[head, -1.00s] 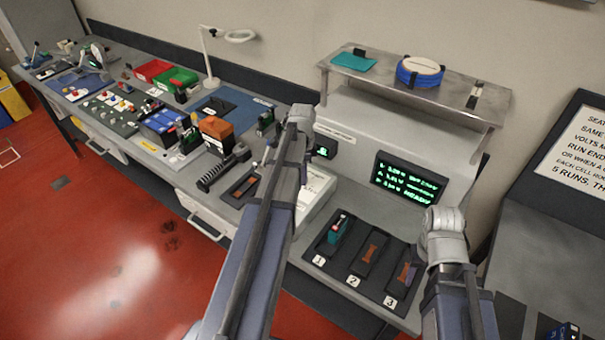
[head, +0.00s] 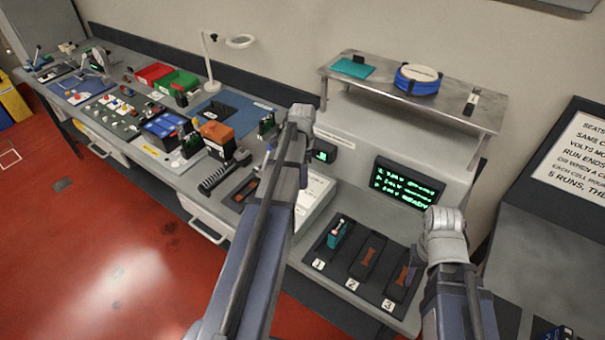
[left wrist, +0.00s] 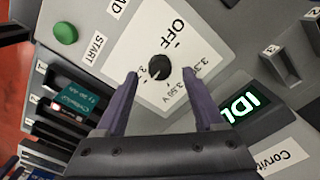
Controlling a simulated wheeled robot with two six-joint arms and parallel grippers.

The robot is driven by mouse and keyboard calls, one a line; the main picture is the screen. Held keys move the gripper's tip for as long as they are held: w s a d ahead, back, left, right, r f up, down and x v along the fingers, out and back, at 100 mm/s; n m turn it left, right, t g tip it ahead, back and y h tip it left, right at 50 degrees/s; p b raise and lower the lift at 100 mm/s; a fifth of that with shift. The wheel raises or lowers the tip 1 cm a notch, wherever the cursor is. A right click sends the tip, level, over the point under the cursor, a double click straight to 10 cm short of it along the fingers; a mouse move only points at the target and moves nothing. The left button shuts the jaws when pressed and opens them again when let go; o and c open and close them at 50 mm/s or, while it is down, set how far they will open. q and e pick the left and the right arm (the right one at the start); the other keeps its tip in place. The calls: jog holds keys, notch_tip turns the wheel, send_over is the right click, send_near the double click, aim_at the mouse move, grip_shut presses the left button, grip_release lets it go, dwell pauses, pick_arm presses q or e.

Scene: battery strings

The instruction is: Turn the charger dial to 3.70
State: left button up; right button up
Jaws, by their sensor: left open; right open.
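The charger dial (left wrist: 159,68) is a round black knob on a white plate (left wrist: 148,35) in the left wrist view. OFF, a partly covered 3.3 label and 3.50 V are printed around it. I see no 3.70 label, and the knob's setting is too small to read. My left gripper (left wrist: 160,73) is open, its purple fingers on either side of the knob with visible gaps. In the head view my left arm covers the dial and gripper.
A green START button (left wrist: 65,33) is beside the dial plate. A tray with numbered slots (head: 327,264) holds a teal cell (head: 338,233) in slot 1. A larger green-text screen (head: 405,187) stands behind, below a raised metal shelf (head: 340,68).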

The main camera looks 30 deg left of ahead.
pick_arm(q)
notch_tip(320, 180, up, 6)
jog(key=p, duration=0.4)
jog(key=shift+f+p, duration=0.15)
jog(key=shift+p, duration=0.2)
pick_arm(e)
notch_tip(320, 180, up, 6)
jog(key=shift+f, duration=0.25)
pick_arm(q)
jog(key=shift+d+f, duration=0.1)
jog(key=s+d+f+n+b, duration=0.2)
jog(key=s+d, duration=0.3)
jog(key=d, duration=0.5)
jog(key=s+d+f+n+b, duration=0.2)
jog(key=s+d, duration=0.4)
jog(key=d, duration=0.4)
jog(key=s+d+f+n+y+b, duration=0.1)
jog(key=s+d+f+n+b, duration=0.1)
jog(key=s+d, duration=0.4)
jog(key=shift+d+f+b, duration=0.15)
jog(key=shift+d+b, duration=0.05)
jog(key=shift+d, duration=0.85)
jog(key=shift+d+f+b, duration=0.1)
jog(key=shift+d+b, duration=0.1)
jog(key=shift+d, duration=0.85)
jog(key=shift+w, duration=0.1)
pick_arm(e)
notch_tip(320, 180, down, 7)
jog(key=shift+r, duration=0.15)
